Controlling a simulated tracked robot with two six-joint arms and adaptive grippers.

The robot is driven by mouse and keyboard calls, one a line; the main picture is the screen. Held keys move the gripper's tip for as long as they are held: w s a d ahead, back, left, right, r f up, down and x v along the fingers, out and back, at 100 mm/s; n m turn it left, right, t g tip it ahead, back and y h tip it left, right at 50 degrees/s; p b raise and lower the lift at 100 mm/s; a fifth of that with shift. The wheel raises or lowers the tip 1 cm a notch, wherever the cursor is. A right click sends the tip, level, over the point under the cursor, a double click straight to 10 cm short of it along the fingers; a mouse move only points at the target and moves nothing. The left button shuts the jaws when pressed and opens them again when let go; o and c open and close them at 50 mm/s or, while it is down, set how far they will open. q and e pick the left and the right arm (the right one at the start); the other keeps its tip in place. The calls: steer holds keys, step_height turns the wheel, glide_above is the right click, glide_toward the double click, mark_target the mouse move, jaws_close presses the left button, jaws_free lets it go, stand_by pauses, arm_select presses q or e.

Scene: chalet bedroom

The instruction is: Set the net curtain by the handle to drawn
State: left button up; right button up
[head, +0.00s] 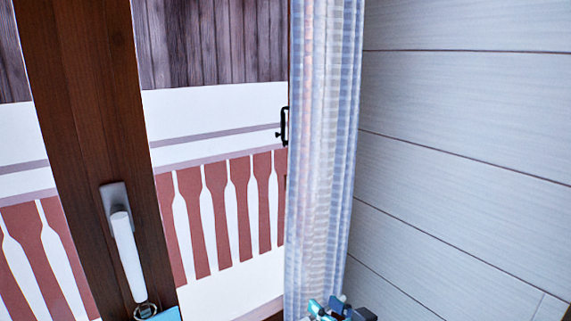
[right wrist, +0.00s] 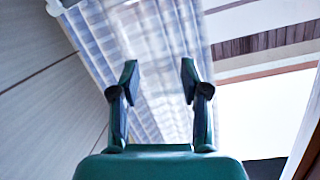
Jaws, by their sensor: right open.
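The net curtain (head: 322,130) is a pale blue and white checked cloth, gathered in a narrow vertical bunch beside the right wall. A small black handle (head: 284,126) shows at its left edge, against the window. My right gripper (head: 340,310) is at the bottom of the head view, near the curtain's lower part and well below the handle. In the right wrist view my right gripper (right wrist: 159,76) is open and empty, with the curtain (right wrist: 155,35) behind its fingers. A light blue part (head: 168,314) at the bottom left may be my left gripper; its fingers are not shown.
A dark wooden window post (head: 90,110) with a white window handle (head: 127,255) stands left of the curtain. A pale plank wall (head: 460,130) is close on the right. A balcony railing (head: 215,215) shows through the glass.

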step_height(320, 180, up, 15)
steer(key=s+n+t+y+b, duration=0.1)
steer(key=s+n+t+y, duration=0.1)
steer(key=n+t, duration=0.1)
steer(key=n+t+y+b, duration=0.1)
steer(key=t+y+b, duration=0.1)
steer(key=y, duration=0.1)
glide_toward(289, 158)
steer(key=p+x, duration=0.6)
steer(key=x, duration=0.5)
steer(key=shift+p, duration=0.4)
jaws_close()
